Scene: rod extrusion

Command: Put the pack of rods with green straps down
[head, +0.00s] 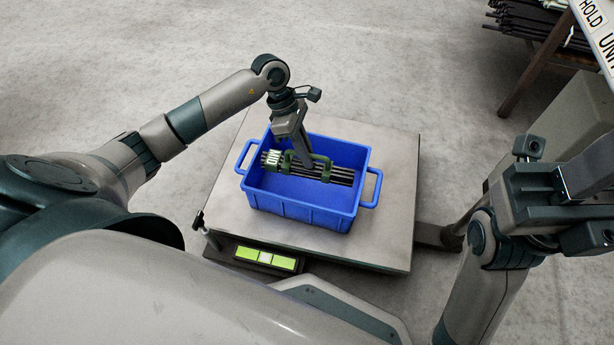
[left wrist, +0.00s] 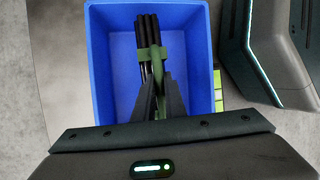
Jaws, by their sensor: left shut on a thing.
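The pack of rods with green straps (head: 340,175) is inside the blue crate (head: 293,214), lying along its far side in the head view. The rods are dark, with a green strap and handle, and a pale end at the left. My left gripper (head: 305,160) reaches down into the crate and is shut on the pack. In the left wrist view the fingers (left wrist: 158,95) close on the green handle above the rods (left wrist: 148,35). I cannot tell whether the pack touches the crate floor. My right gripper (head: 570,190) is at the right edge, its fingertips unclear.
The crate stands on a grey platform (head: 385,235) with a green-lit display (head: 265,258) at its front. More dark rods (head: 525,20) lie on a rack at the top right, by a sign (head: 597,30). Floor is clear to the left and behind.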

